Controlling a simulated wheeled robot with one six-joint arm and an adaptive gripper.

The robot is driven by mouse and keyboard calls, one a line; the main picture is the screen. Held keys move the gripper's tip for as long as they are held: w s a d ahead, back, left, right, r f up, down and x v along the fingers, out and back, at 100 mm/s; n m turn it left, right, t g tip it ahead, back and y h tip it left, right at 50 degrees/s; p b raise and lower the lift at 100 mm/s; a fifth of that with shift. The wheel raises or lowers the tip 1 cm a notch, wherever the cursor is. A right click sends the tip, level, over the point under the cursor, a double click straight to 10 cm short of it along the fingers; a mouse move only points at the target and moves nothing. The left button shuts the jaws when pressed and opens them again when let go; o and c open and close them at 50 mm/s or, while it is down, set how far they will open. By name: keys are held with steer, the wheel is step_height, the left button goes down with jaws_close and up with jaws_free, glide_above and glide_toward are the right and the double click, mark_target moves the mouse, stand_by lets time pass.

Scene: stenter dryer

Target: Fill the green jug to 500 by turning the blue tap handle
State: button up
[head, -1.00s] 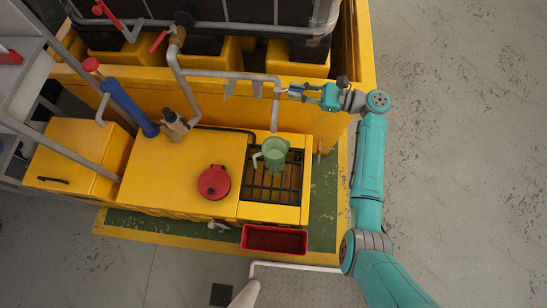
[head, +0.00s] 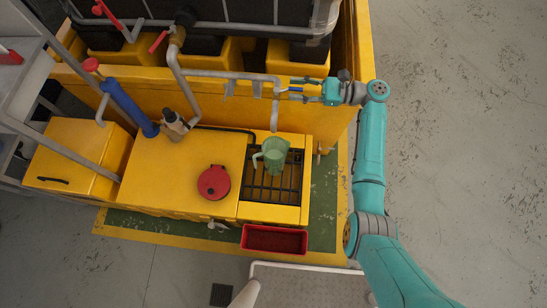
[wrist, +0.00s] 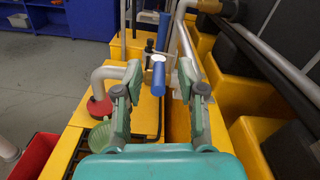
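The green jug (head: 274,155) stands upright on the dark grating under the pipe's downturned spout (head: 275,115). Its level marks and contents are too small to read. It also shows low in the wrist view (wrist: 101,136), partly hidden by a finger. The blue tap handle (wrist: 159,76) sticks out towards me between my fingertips in the wrist view, with gaps visible on both sides. In the head view it is a small blue spot (head: 295,90) at the pipe's end. My gripper (head: 303,90) is open around the handle and does not appear to touch it.
A red tray (head: 274,239) is at the front. A grey pipe (head: 225,75) runs along the yellow wall behind. The floor at right is clear.

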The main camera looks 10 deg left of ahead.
steer(key=d, duration=1)
steer(key=shift+d, duration=0.35)
steer(key=shift+w+d, duration=0.1)
steer(key=shift+d, duration=0.05)
